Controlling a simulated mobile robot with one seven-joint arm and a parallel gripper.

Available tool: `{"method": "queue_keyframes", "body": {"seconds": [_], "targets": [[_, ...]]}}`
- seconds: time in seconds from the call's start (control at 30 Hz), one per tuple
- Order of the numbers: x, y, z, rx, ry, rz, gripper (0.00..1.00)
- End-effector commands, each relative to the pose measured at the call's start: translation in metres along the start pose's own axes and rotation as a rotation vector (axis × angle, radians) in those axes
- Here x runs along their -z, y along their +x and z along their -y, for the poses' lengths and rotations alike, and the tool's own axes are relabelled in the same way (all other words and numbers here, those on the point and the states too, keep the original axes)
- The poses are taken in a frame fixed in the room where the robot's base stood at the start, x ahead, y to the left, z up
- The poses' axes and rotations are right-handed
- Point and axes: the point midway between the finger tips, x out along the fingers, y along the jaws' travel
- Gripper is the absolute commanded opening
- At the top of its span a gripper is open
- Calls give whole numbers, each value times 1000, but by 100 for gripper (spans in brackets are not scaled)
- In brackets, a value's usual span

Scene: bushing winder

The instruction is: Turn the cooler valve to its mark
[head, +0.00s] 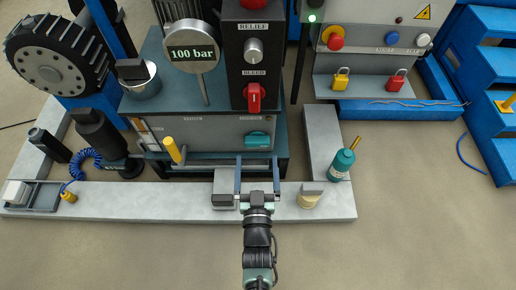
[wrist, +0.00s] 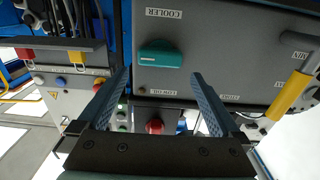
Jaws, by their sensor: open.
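The cooler valve (head: 257,139) is a teal handle on the grey front panel (head: 210,132) of the machine. Its handle lies about level across the panel. It also shows in the wrist view as a teal handle (wrist: 160,58) near a COOLER label (wrist: 163,13). I cannot make out a mark for it. My gripper (head: 257,160) is open and empty, just in front of the panel and a little below the valve in the head view. In the wrist view, the open fingers (wrist: 160,75) spread wider than the handle and appear apart from it.
A yellow-handled lever (head: 173,149) sits left of the valve. A red bleed knob (head: 254,97) is above it. A grey block (head: 224,188) stands beside my gripper on the pale ledge (head: 150,198). A teal bottle (head: 341,164) and a cream pot (head: 309,197) stand to the right.

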Motion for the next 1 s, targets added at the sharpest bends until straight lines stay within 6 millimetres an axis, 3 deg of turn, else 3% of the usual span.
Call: {"method": "queue_keyframes", "body": {"seconds": [0.1, 0.3, 0.7, 0.77, 1.0], "targets": [[-4, 25, 0, 0, -1, -4, 100], [-2, 51, 0, -1, 1, -2, 100], [0, 60, 0, 0, 0, 1, 100], [0, 59, 0, 0, 0, 1, 93], [0, 59, 0, 0, 0, 0, 50]]}}
